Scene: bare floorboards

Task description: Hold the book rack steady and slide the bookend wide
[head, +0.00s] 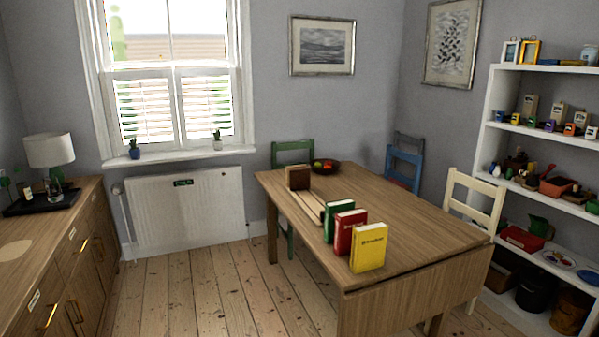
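The book rack (306,205) lies along the left side of the wooden table, with light wooden rails running toward me. A brown wooden bookend (298,178) stands upright at its far end. Three books stand at the near end: a green book (338,219), a red book (351,233) and a yellow book (369,249) nearest me. The books hide the near part of the rack, and I cannot tell whether another bookend is there. Neither of my grippers is in the head view.
The table (410,235) is clear to the right of the rack, apart from a dark fruit bowl (338,168) at the back. Chairs stand around it, including a cream chair (472,200) at right. A sideboard (70,235) is at left, shelves (490,120) at right. Floorboards (200,295) between are free.

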